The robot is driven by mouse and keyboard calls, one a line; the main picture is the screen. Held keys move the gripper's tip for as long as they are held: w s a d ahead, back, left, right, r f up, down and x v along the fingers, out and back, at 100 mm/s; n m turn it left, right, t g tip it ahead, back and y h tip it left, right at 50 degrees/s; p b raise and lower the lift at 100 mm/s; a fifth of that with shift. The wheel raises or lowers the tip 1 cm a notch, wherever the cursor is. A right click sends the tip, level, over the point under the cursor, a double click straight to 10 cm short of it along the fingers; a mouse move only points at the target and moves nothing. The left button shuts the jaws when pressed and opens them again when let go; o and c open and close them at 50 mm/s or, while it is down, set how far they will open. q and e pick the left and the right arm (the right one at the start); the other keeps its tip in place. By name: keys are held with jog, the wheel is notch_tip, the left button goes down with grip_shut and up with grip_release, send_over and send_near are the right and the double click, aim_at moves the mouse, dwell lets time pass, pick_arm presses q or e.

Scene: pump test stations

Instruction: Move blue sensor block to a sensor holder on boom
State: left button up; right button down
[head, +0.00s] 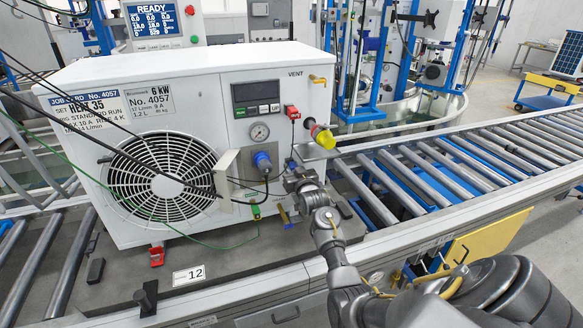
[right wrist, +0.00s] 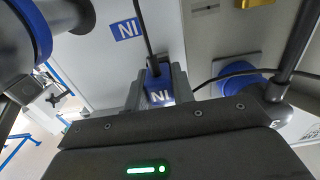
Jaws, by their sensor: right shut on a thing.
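My right gripper (head: 300,176) is in front of the right part of the white unit's front, low beside the blue round connector. A black rod, perhaps the boom (head: 150,178), crosses the fan toward a pale plate (head: 227,172). I cannot make out a sensor holder for certain. My left gripper is not in view.
The white unit (head: 215,62) stands on a roller conveyor. A red block (head: 292,112), a green block (head: 255,212) and the blue round connector (head: 262,160) sit on its front with cables nearby. A yellow-red fitting (head: 322,136) juts out above my gripper. Empty rollers (head: 440,170) extend right.

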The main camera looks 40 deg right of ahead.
jog(key=shift+s, duration=0.1)
jog(key=shift+p+v, duration=2.35)
jog(key=shift+v, duration=0.6)
jog(key=shift+a, duration=0.15)
jog(key=s+a+r+n+y, duration=0.1)
jog(key=s+a+r, duration=0.3)
jog(key=a, duration=0.5)
jog(key=s+a+r+n+y, duration=0.1)
jog(key=s+a+r+y, duration=0.2)
jog(key=s+a, duration=0.4)
jog(key=s+a+r+n+t+y, duration=0.1)
jog(key=s+a+r, duration=0.3)
jog(key=a, duration=0.8)
jog(key=shift+s+a+r+n+y, duration=0.25)
jog(key=shift+s+r+n+y, duration=0.15)
jog(key=shift+s, duration=0.45)
